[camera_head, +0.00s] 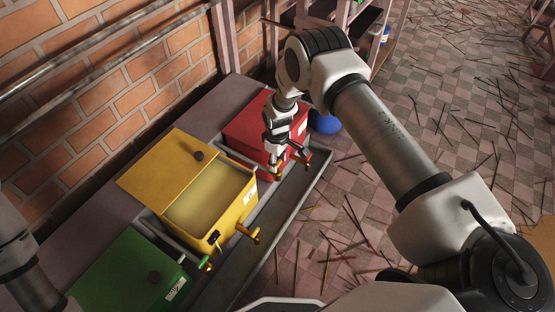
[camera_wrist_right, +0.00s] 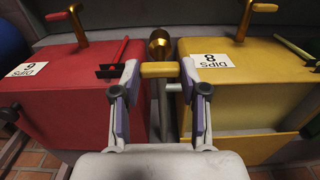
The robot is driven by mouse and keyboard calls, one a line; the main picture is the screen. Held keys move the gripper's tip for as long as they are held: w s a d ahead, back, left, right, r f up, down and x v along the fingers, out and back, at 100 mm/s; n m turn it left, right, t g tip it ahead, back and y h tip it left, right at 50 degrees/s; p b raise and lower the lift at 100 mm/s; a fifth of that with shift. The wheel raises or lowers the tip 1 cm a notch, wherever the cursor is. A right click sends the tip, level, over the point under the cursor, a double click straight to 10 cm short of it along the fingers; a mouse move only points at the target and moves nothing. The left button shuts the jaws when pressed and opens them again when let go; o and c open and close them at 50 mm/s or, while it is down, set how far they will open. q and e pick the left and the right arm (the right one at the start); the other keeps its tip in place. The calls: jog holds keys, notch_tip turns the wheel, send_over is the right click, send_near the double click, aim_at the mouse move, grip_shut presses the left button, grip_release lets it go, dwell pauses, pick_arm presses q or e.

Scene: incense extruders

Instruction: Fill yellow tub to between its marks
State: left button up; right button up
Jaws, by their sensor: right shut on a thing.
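The yellow tub (camera_head: 246,205) stands between the red and green tubs, with its yellow lid (camera_head: 158,168) off its opening. Pale yellowish content or interior shows inside; I cannot make out the marks or the level. In the wrist view the yellow tub (camera_wrist_right: 235,100) is at the right with a "DIPS 8" label. My right gripper (camera_wrist_right: 160,76) is shut on a yellow handle (camera_wrist_right: 160,70), between the red and yellow tubs. A brass fitting (camera_wrist_right: 158,44) is just beyond the handle. In the head view this gripper (camera_head: 290,165) hides part of the red tub's front.
The red tub (camera_head: 246,130) and the closed green tub (camera_head: 125,270) flank the yellow one. Brass taps (camera_head: 248,234) stick out over a grey trough (camera_head: 262,255). A brick wall (camera_head: 130,90) is behind. Thin sticks litter the tiled floor (camera_head: 440,110). A blue container (camera_head: 325,122) stands beyond the red tub.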

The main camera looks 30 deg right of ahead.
aim_at(278, 163)
dwell(0.4)
jog(key=o, duration=1.1)
jog(key=shift+o, duration=0.2)
notch_tip(278, 163, up, 12)
jog(key=shift+s+f, duration=0.1)
jog(key=shift+f, duration=0.05)
